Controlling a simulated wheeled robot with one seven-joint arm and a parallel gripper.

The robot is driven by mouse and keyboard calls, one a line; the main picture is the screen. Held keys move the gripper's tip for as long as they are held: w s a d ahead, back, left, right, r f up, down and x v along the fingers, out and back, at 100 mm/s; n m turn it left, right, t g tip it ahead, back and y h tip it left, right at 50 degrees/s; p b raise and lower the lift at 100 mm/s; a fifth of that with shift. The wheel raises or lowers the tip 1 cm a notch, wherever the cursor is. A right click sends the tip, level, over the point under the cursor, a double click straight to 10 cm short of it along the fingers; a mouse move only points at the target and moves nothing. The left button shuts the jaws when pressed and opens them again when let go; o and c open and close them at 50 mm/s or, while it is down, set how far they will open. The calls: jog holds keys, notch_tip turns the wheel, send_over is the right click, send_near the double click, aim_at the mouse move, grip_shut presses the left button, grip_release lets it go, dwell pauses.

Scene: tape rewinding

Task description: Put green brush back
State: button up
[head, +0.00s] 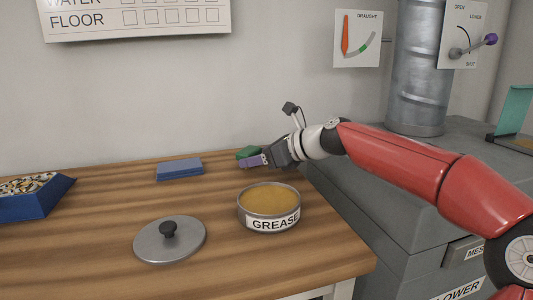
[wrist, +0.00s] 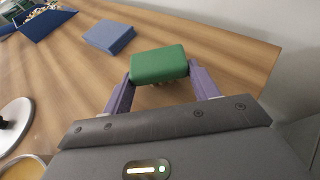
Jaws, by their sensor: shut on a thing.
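The green brush (wrist: 159,65) is a small rounded block, held between the two purple fingers of my gripper (wrist: 160,80) in the wrist view. Its underside shows faint bristles. In the head view the green brush (head: 248,152) shows at the tip of my gripper (head: 256,160), over the back right of the wooden table, behind the grease tin. I cannot tell whether the brush touches the table. A flat blue block (head: 179,169), perhaps a pad or stand, lies on the table to the left of the brush; it also shows in the wrist view (wrist: 109,36).
An open tin marked GREASE (head: 270,208) stands near the table's right edge. A grey lid with a black knob (head: 170,240) lies left of it. A blue tray (head: 35,205) of small pieces is at far left. Bare wood (head: 100,200) lies between them. The wall is close behind.

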jog(key=o, duration=1.2)
jog(key=shift+d, duration=0.1)
